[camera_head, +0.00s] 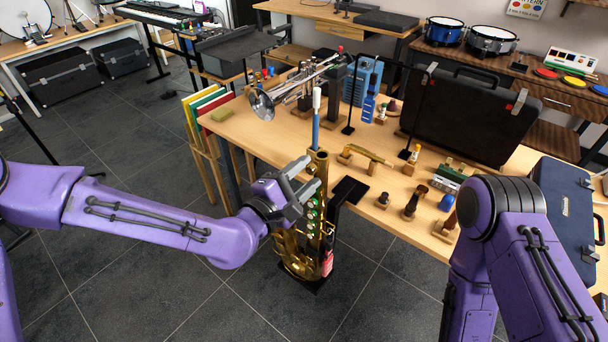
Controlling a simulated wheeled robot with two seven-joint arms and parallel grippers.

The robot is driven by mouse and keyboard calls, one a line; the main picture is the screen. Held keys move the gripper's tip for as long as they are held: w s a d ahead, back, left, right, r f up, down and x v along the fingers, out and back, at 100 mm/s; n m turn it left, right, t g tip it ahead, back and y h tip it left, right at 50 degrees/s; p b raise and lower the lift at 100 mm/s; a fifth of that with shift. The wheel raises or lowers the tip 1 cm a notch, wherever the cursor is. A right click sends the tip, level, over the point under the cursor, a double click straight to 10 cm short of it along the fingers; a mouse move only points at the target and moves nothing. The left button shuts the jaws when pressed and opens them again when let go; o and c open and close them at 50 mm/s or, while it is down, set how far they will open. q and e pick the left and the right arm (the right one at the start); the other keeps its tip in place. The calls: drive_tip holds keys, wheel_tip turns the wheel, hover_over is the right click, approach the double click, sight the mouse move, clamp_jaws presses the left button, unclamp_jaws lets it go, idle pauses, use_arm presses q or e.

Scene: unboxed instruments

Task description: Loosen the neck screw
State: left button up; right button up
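A brass saxophone body (287,258) stands upright in a black stand in front of the table, its open top tube (320,160) at table height. My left gripper (304,178) is at the upper left side of this tube, its two fingers apart and pointing at the tube. The neck screw is too small to make out and may be hidden by the fingers; I cannot tell whether they touch it. A curved brass neck (371,155) lies on small wooden supports on the table. My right gripper is out of view; only my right arm shows.
The wooden table (249,138) holds a trumpet (298,86), a white-and-blue brush (316,118), a black case (467,112) and several small mouthpieces and accessories near the front edge. A dark blue case (565,208) is at right. Colored folders (208,106) stand at left. Floor left of the saxophone is clear.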

use_arm(q)
drive_tip(key=p+v, duration=0.7)
drive_tip(key=v, duration=0.3)
drive_tip(key=shift+s+a, duration=0.15)
drive_tip(key=shift+s, duration=0.1)
